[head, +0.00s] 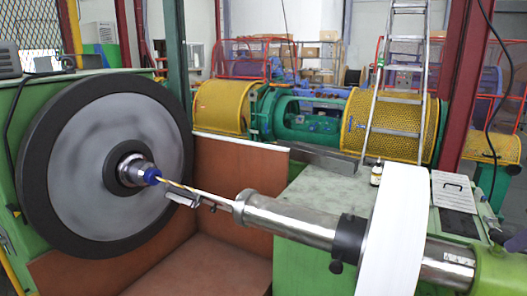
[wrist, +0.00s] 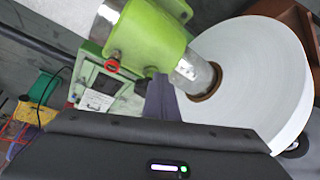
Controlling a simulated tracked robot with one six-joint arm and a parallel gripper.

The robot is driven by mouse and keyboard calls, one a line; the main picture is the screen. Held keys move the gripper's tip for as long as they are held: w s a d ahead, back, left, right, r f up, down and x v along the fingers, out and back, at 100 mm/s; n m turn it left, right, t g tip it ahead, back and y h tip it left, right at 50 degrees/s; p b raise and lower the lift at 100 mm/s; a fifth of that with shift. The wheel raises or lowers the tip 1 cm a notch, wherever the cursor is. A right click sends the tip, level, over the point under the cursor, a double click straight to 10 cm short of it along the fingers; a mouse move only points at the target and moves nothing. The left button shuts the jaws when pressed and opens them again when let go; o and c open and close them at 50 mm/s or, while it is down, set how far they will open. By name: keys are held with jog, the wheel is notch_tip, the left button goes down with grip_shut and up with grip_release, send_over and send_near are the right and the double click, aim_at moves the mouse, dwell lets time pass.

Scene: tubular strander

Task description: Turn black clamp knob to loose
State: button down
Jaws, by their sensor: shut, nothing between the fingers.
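The black clamp knob (head: 336,266) hangs under a black clamp collar (head: 349,240) on the steel shaft, just left of the white roll in the head view. I cannot tell its turn position. In the wrist view neither knob nor collar shows. My gripper (wrist: 161,98) points at the green shaft holder (wrist: 145,35) and the shaft's bare end, on the other side of the white roll (wrist: 255,75). Its fingers are together and hold nothing. In the head view only a small dark purple piece, perhaps my gripper, shows at the right edge.
The white roll (head: 392,230) stands on the shaft between the holder and the collar. A large dark wheel (head: 105,165) stands at left.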

jog(key=shift+s+d, duration=0.15)
jog(key=shift+d, duration=0.7)
jog(key=shift+w+d, duration=0.25)
jog(key=shift+d, duration=0.55)
dwell(0.5)
jog(key=shift+s, duration=0.1)
jog(key=shift+s+d, duration=0.15)
jog(key=shift+s, duration=0.15)
jog(key=shift+r, duration=0.15)
notch_tip(320, 180, up, 6)
jog(key=shift+f, duration=0.1)
dwell(0.7)
